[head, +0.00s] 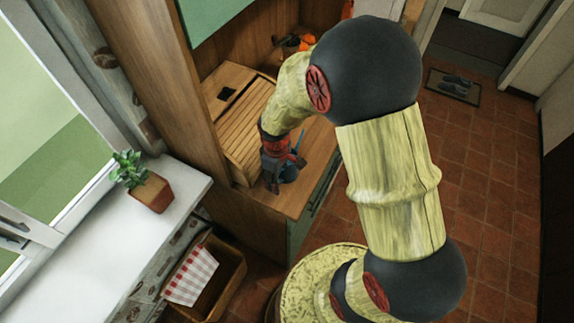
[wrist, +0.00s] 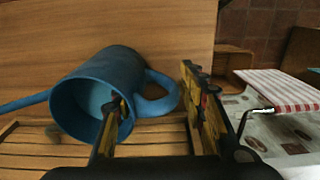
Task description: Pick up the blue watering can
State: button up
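The blue watering can (wrist: 118,72) stands on the wooden cabinet top, its round mouth facing my wrist camera. Its spout points left and its loop handle is on the right in the wrist view. In the head view only a small part of the can (head: 290,173) shows beside my gripper (head: 277,168). In the wrist view my gripper (wrist: 157,90) is open. The left finger overlaps the can's mouth and the right finger is to the right of the handle. The handle and the near wall lie between them. I cannot tell whether either finger touches the can.
A slatted wooden roll-top (head: 247,125) stands close behind the can. A potted plant (head: 150,190) is on the white counter (head: 95,245) at left. A red-checked cloth (head: 191,275) hangs over a wooden crate (head: 226,285) below. The tiled floor (head: 490,190) at right is mostly clear.

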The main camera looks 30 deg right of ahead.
jog(key=c, duration=1)
grip_shut()
